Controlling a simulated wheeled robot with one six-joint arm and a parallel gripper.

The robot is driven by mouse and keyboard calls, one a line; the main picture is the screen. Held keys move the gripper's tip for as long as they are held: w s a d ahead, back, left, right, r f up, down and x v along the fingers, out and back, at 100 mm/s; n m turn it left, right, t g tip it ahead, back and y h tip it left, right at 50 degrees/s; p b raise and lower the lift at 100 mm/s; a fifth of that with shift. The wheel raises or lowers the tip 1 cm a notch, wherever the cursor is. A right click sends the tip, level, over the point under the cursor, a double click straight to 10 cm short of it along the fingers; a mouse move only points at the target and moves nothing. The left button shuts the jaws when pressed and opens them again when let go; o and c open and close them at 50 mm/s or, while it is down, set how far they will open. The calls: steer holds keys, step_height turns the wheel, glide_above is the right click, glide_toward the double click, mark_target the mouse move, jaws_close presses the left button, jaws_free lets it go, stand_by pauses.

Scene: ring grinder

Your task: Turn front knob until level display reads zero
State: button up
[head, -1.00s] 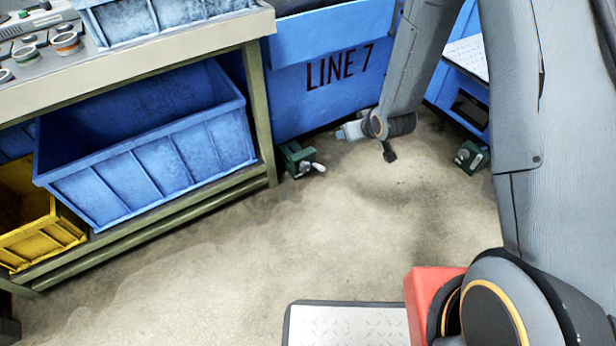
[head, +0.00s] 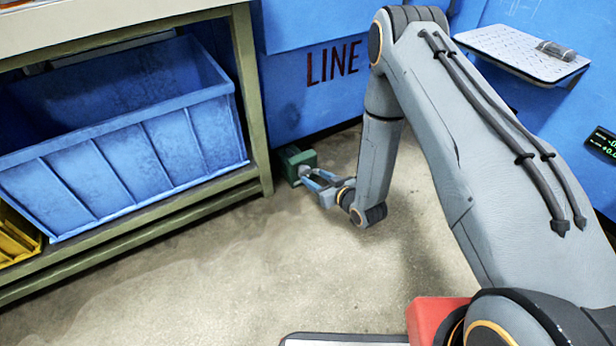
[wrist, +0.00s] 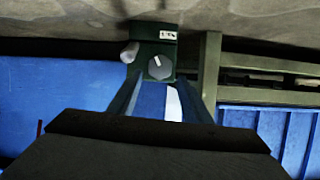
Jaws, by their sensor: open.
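A dark green block (head: 297,165) sits on the floor at the foot of the blue machine, beside the bench leg. In the wrist view the green block (wrist: 157,45) shows a round grey knob (wrist: 160,67) with a white mark, and a pale stub on its left. My gripper (head: 312,178) is open in front of the block. In the wrist view its two blue fingers (wrist: 160,80) lie to either side of the knob; contact is not clear. A dark display (head: 604,142) with green digits is cut off at the right edge, so its readings are incomplete.
A bench with a green frame (head: 252,105) holds a blue bin (head: 150,165) and stands close left of the block. A yellow bin (head: 18,240) is at far left. A shelf (head: 515,52) juts from the blue machine at right. The floor (head: 240,285) in front is clear.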

mark_target(306, 173)
steer(key=b+x, duration=0.2)
steer(key=x, duration=0.3)
steer(key=shift+w+a+f+b, duration=0.15)
steer(key=shift+w+b, duration=0.1)
steer(key=shift+b, duration=0.05)
steer(key=c, duration=0.8)
steer(key=shift+p, duration=0.35)
